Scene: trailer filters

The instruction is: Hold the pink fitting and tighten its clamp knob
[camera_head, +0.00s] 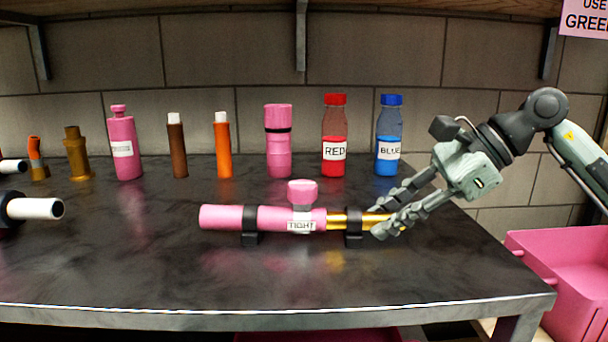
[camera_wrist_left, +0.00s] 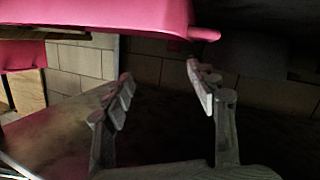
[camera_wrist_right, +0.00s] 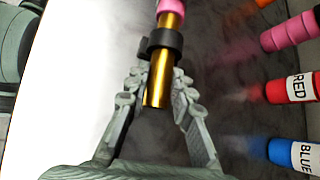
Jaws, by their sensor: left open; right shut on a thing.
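The pink fitting (camera_head: 230,217) lies level across two black cradles on the dark bench. Its pink knob (camera_head: 302,191) stands up on a collar above a label reading TIGHT (camera_head: 302,226). A gold tube (camera_head: 340,221) forms its right end; this tube also shows in the right wrist view (camera_wrist_right: 158,82). My right gripper (camera_head: 384,222) is shut on the gold tube just right of the right cradle, with one finger on each side. My left gripper (camera_wrist_left: 160,85) is open with nothing between its fingers. It is outside the head view.
Behind the fitting stand a pink canister (camera_head: 278,150), a red bottle (camera_head: 334,140), a blue bottle (camera_head: 389,140), and several pink, brown, orange and gold parts. Pink bins (camera_head: 560,260) sit below the bench's right end. The bench front is clear.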

